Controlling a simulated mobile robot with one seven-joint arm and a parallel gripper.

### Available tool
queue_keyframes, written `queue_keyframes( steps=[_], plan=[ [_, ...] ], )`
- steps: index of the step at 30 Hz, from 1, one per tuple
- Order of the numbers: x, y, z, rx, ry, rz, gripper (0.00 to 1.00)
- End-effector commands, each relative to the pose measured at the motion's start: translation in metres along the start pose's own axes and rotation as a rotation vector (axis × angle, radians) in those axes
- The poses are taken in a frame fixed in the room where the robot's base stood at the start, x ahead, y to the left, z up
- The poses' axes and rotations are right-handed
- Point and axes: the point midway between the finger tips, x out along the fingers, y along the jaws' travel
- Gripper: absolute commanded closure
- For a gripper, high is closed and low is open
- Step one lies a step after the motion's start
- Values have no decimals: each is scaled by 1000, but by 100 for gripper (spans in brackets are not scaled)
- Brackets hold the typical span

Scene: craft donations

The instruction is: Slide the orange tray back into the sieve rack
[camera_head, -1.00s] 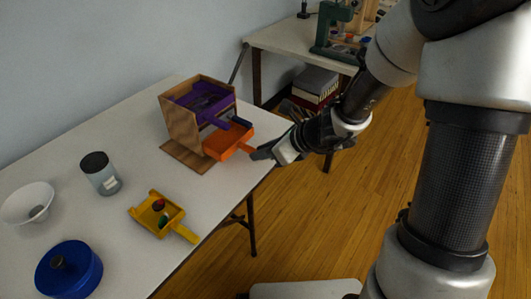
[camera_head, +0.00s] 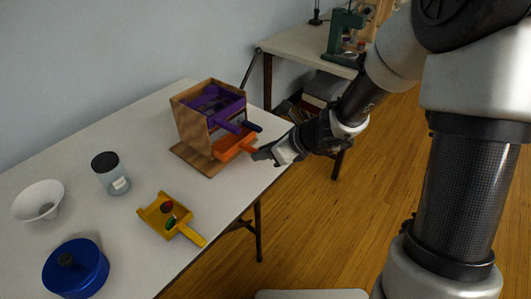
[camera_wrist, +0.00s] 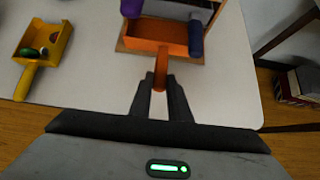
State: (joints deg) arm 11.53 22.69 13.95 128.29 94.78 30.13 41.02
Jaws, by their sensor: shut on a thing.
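The orange tray (camera_head: 232,147) is partly inside the low level of the wooden sieve rack (camera_head: 195,132), with its front part and handle sticking out to the right. My gripper (camera_head: 260,154) is shut on the tray's handle. In the wrist view, the gripper fingers (camera_wrist: 160,84) close around the orange handle, and the orange tray (camera_wrist: 158,36) lies straight ahead. The tray's far end is hidden inside the rack.
A yellow tray (camera_head: 155,216) holding small red and green pieces lies on the white table (camera_head: 120,225) in front of the rack. A jar (camera_head: 112,178), a white bowl (camera_head: 38,200) and a blue round container (camera_head: 75,268) stand farther left. The table's right edge runs under my gripper.

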Motion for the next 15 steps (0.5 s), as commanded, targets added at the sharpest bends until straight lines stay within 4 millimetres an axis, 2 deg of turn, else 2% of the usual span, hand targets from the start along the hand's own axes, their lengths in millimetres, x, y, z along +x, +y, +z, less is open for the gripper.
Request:
queue_keyframes(
  steps=[15],
  plan=[
    [18, 0, 16, 0, -1, 1, 100]
  ],
)
